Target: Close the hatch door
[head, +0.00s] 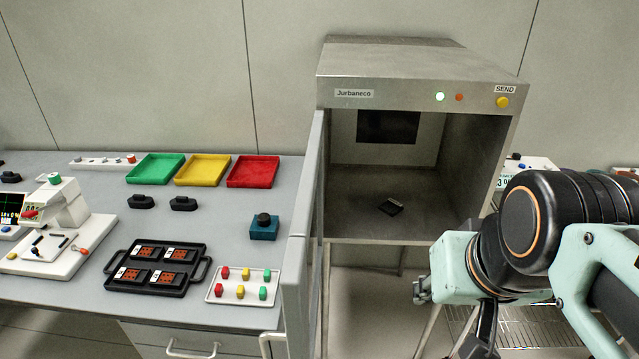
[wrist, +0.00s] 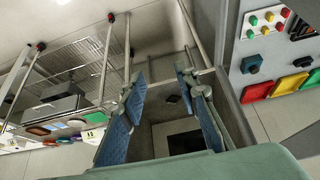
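The hatch is a steel box (head: 420,60) labelled "Jurbaneco", with its front opening uncovered. Its hatch door (head: 303,245) stands open, swung out at the left side of the opening and seen nearly edge-on. A small black object (head: 390,207) lies on the hatch floor. My gripper shows only in part at the bottom of the head view, in front of the hatch and to the right of the door, apart from it. In the wrist view my gripper (wrist: 160,80) has its two blue-padded fingers spread, with nothing between them; the hatch interior shows behind them.
The table (head: 225,225) at left holds green (head: 156,168), yellow (head: 202,170) and red (head: 253,171) trays, a black carrier (head: 157,290) and a white tray of coloured knobs (head: 215,297). A wire rack (wrist: 70,65) stands on the hatch's other side. A yellow SEND button (head: 502,102) is at the top right.

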